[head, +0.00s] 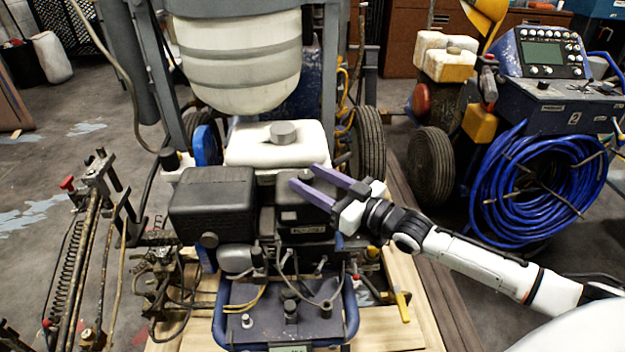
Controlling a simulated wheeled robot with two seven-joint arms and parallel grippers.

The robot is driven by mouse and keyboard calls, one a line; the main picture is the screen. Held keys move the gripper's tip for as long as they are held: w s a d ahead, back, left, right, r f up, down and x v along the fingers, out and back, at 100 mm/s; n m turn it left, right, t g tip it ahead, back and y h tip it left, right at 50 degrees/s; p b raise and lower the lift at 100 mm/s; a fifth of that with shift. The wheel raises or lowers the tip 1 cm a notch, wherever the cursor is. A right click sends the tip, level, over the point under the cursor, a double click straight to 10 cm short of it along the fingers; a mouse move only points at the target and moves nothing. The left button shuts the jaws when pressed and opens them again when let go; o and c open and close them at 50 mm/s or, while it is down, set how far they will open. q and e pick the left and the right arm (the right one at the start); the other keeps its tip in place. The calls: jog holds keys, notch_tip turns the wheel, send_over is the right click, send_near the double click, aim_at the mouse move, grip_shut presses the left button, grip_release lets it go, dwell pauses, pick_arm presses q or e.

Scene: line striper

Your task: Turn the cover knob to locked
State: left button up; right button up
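The line striper's engine stands in the middle of the head view, with a black cover (295,222) on its right side. A small dark grey knob (306,175) shows at the top of this cover. My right gripper (302,175) reaches in from the right over the cover. Its two purple fingers are apart, and the knob shows in the gap between their tips. I cannot tell whether either finger touches the knob. The knob's lock marking is too small to read. My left gripper is not in view.
A white fuel tank (277,146) with a grey cap stands just behind the cover. A larger black box (212,204) sits to its left. A second machine with a coiled blue hose (535,190) stands at the right. Hoses and a blue frame are in front.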

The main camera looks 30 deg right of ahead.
jog(key=shift+s, duration=0.1)
pick_arm(q)
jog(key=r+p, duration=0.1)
jog(key=p, duration=0.1)
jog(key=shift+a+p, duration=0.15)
jog(key=shift+p, duration=0.2)
pick_arm(e)
jog(key=v, duration=1)
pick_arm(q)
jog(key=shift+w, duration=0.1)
pick_arm(e)
jog(key=shift+s, duration=0.1)
